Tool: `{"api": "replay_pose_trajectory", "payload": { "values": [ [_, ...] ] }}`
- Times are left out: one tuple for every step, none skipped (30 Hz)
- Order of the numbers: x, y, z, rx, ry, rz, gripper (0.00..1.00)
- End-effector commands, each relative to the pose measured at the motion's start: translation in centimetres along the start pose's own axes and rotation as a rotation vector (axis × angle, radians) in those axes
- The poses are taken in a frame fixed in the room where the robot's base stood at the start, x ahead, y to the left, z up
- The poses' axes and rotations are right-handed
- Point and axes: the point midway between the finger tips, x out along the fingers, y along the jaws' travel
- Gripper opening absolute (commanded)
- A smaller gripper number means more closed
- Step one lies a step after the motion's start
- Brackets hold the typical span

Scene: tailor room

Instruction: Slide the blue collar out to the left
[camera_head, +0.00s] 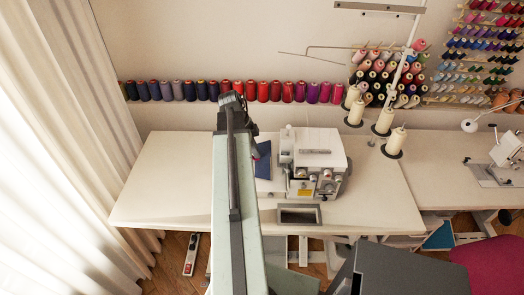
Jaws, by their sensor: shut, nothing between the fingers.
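The blue collar (263,160) shows as a dark blue patch on the white table, just left of the white overlock sewing machine (318,160). Its left part is hidden behind my arm, so I cannot tell its full outline. My arm rises through the middle of the picture and ends in dark parts above the table. My gripper (254,151) shows only as a small dark bit close to the collar's upper left. It is shut and empty. Most of it is hidden by the arm, and I cannot tell whether it touches the collar.
The white table (165,180) is bare left of my arm. Cream thread cones (384,121) stand behind the machine on the right. A row of spools (275,91) lines the wall. A curtain (60,130) hangs at the left; a second sewing machine (505,155) stands far right.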

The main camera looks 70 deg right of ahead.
Motion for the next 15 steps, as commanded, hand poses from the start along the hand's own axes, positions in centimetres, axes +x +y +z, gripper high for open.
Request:
{"api": "replay_pose_trajectory", "payload": {
  "values": [
    [0.1, 0.0, -0.2, 0.004, 0.001, 0.001, 0.0],
    [0.1, 0.0, -0.3, 0.005, 0.001, 0.002, 0.0],
    [0.1, 0.0, -0.4, 0.006, 0.001, 0.002, 0.0],
    [0.2, 0.0, -0.5, 0.007, 0.001, 0.003, 0.0],
    [0.2, -0.1, -0.6, 0.008, 0.001, 0.003, 0.0],
    [0.2, -0.1, -0.6, 0.009, 0.002, 0.003, 0.0],
    [0.2, -0.1, -0.7, 0.009, 0.002, 0.003, 0.0],
    [0.1, -0.1, -0.7, 0.01, 0.002, 0.004, 0.0],
    [-0.1, -0.1, -0.8, 0.01, 0.002, 0.004, 0.0],
    [-0.2, -0.1, -0.8, 0.01, 0.002, 0.004, 0.0],
    [-0.5, -0.1, -0.9, 0.01, 0.002, 0.004, 0.0],
    [-0.9, -0.1, -0.9, 0.01, 0.002, 0.003, 0.0],
    [-1.3, 0.0, -1.0, 0.01, 0.002, 0.003, 0.0],
    [-1.8, 0.0, -1.0, 0.009, 0.002, 0.003, 0.0],
    [-2.5, 0.0, -1.1, 0.008, 0.002, 0.003, 0.0]
  ]
}}
